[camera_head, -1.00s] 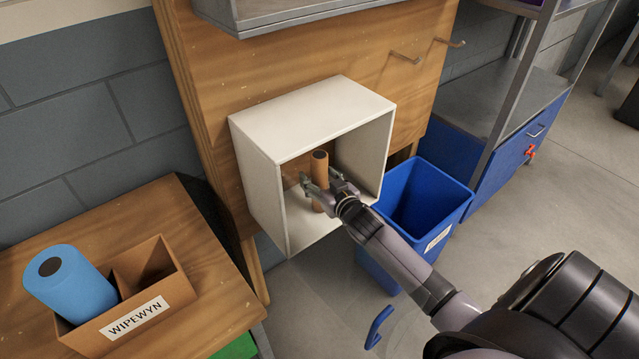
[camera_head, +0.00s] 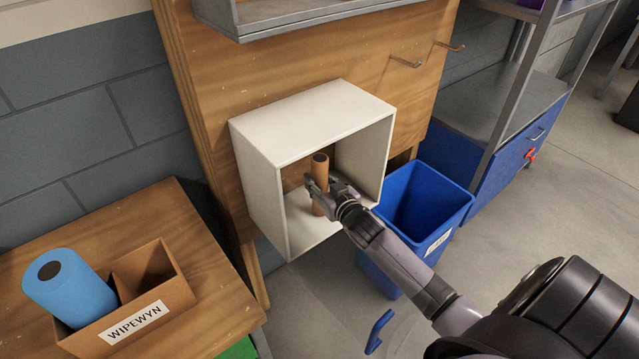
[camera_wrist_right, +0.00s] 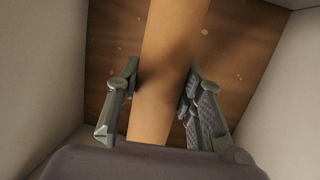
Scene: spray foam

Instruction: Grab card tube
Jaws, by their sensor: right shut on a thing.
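The brown card tube (camera_head: 320,166) stands upright inside the white open-fronted box on the wooden panel. My right gripper (camera_head: 319,186) reaches into the box and is shut on the tube below its top end. In the right wrist view the tube (camera_wrist_right: 168,50) runs between the two fingers of my right gripper (camera_wrist_right: 162,88), which press on its sides. The tube's lower end is partly hidden by the gripper in the head view. My left gripper is not in view.
The white box (camera_head: 262,190) has walls close around the gripper. A blue bin (camera_head: 455,195) stands below right. A cardboard box labelled WIPEWYN (camera_head: 180,297) with a blue roll (camera_head: 72,290) sits on the wooden table (camera_head: 205,262). Two metal hooks (camera_head: 405,62) stick out above.

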